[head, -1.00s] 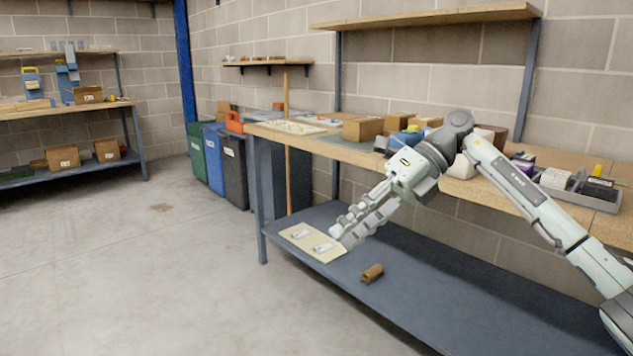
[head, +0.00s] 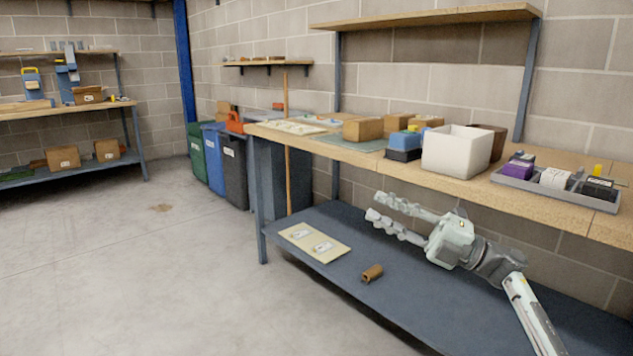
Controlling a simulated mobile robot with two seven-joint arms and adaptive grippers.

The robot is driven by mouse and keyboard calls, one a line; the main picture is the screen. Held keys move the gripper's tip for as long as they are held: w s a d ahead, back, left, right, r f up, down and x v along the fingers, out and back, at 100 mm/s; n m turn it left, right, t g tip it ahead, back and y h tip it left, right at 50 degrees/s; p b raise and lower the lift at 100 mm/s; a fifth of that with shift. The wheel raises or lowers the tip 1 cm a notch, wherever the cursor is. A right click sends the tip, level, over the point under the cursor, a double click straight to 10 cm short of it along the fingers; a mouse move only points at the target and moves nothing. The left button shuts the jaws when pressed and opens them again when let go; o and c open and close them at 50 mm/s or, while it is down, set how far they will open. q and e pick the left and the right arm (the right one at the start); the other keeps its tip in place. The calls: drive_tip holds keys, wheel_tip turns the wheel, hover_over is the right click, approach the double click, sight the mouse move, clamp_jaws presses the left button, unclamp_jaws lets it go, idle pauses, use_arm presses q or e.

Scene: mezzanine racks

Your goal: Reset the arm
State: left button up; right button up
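My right gripper (head: 384,210) is in the head view, over the lower shelf and below the worktop's front edge. Its two fingers point left and are spread apart, with nothing between them. My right arm comes in from the bottom right. A beige board (head: 314,243) with two pale labels lies on the lower shelf, left of the fingers. A small brown object (head: 372,273) lies on the shelf, below and left of the gripper, apart from it. My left gripper is not in view.
The grey lower shelf (head: 420,305) is mostly bare. The wooden worktop (head: 460,190) above holds a white bin (head: 457,150), cardboard boxes (head: 362,130), a blue box (head: 404,142) and a grey tray (head: 560,190) of small items. Coloured bins (head: 235,165) stand left of the bench.

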drive_tip(key=w+d+r+m+t+h, duration=0.2)
drive_tip(key=w+d+m+t+h, duration=1.25)
drive_tip(key=m, duration=0.55)
drive_tip(key=s+d+f+m+g+h, duration=0.1)
drive_tip(key=d+f+m+g+h, duration=0.5)
drive_tip(key=f, duration=0.3)
drive_tip(key=s+d+f+m+g+h, duration=0.1)
drive_tip(key=d+f+m+g+h, duration=0.35)
drive_tip(key=d+f, duration=0.4)
drive_tip(key=s+a+f+g+y, duration=0.1)
drive_tip(key=s+a+f+g, duration=0.25)
drive_tip(key=s+f, duration=0.8)
drive_tip(key=s+a+f+g+y, duration=0.15)
drive_tip(key=s+a+f, duration=0.25)
drive_tip(key=s+f, duration=0.75)
drive_tip(key=s+a+f+g, duration=0.2)
drive_tip(key=s+f, duration=0.6)
drive_tip(key=s, duration=0.4)
drive_tip(key=s+a+f+g, duration=0.2)
drive_tip(key=s+a+f, duration=0.3)
drive_tip(key=s+f, duration=0.4)
drive_tip(key=s+y, duration=0.1)
drive_tip(key=s, duration=0.3)
drive_tip(key=shift+s+a+f+m, duration=0.2)
drive_tip(key=shift+m, duration=0.15)
